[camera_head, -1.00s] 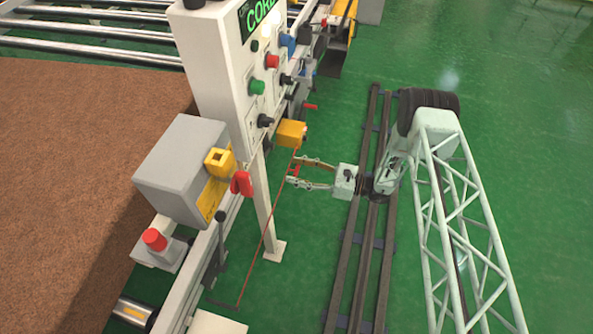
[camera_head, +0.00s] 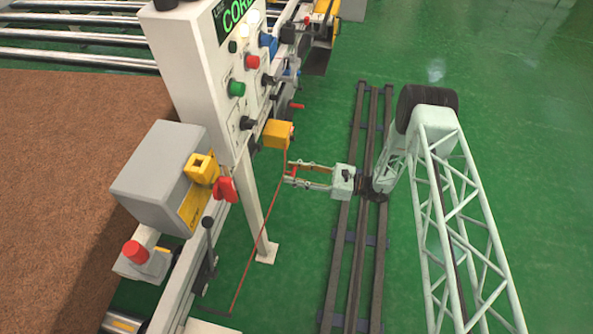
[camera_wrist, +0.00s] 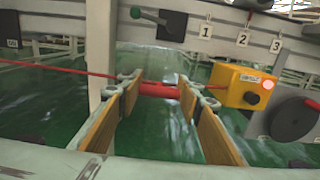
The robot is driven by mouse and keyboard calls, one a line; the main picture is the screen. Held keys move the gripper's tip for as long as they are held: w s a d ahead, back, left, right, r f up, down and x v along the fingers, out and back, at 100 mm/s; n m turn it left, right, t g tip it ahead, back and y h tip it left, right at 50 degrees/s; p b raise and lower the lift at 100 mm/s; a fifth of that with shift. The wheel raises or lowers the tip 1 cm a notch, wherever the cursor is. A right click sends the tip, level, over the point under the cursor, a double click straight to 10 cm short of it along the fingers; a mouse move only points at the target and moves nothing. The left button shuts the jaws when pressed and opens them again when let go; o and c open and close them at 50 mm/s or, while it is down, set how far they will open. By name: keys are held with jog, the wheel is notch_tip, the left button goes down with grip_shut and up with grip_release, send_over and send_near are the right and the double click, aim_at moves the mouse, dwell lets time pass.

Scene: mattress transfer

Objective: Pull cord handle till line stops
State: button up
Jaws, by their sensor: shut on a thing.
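The red cord handle (camera_wrist: 160,90) lies crosswise between my fingers in the wrist view. My gripper (camera_head: 288,174) is shut on it, with a finger pressed at each end; it also shows in the wrist view (camera_wrist: 158,92). The thin red cord (camera_head: 262,235) runs from the yellow box (camera_head: 277,134) down past my fingertips to the lower left. In the wrist view, the cord (camera_wrist: 55,69) leaves the handle to the left, and the yellow box (camera_wrist: 240,86) with a round pinkish button sits close on the right.
A white control panel (camera_head: 195,80) with several knobs and buttons stands left of my gripper, on a white post (camera_head: 255,205). A grey box (camera_head: 155,175) and red-topped button stand nearer. Green floor and dark rails (camera_head: 345,270) lie to the right.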

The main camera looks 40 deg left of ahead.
jog(key=shift+w+d, duration=0.2)
jog(key=shift+d, duration=0.2)
jog(key=o, duration=1.2)
jog(key=shift+v, duration=6)
